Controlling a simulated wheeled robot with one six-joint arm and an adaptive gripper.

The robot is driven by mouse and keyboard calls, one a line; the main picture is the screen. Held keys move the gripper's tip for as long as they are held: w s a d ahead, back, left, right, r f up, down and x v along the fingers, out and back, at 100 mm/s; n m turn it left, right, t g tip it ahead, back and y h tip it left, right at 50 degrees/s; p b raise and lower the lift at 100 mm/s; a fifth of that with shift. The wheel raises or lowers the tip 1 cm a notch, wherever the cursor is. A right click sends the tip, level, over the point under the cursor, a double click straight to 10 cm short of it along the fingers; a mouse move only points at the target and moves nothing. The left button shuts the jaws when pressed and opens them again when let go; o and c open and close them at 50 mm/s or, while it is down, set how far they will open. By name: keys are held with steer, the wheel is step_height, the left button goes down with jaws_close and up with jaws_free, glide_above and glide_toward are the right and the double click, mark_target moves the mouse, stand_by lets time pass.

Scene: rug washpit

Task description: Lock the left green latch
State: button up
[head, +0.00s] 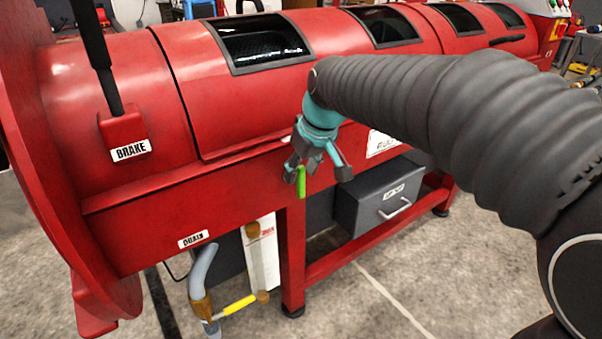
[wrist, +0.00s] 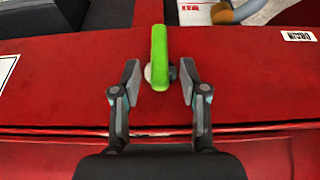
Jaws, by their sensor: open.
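One green latch (head: 301,181) shows on the front of the red machine (head: 130,205), hanging down near its lower edge. In the wrist view the green latch (wrist: 159,55) is a bar with a round grey pivot behind its near end. My gripper (head: 318,167) is at the latch, with a finger on either side of it. In the wrist view my gripper (wrist: 160,75) is open, with a clear gap between each finger and the latch. The pivot is partly hidden by the latch. No second green latch shows.
A black brake lever (head: 101,65) stands at the left. A drain pipe with a yellow handle (head: 240,305) is below the machine. A grey drawer box (head: 365,215) sits under it to the right. A red leg (head: 292,260) stands below the latch. The front floor is clear.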

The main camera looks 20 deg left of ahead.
steer(key=shift+w+a+f, duration=0.15)
steer(key=shift+a+f, duration=0.05)
steer(key=shift+f, duration=0.35)
jaws_close()
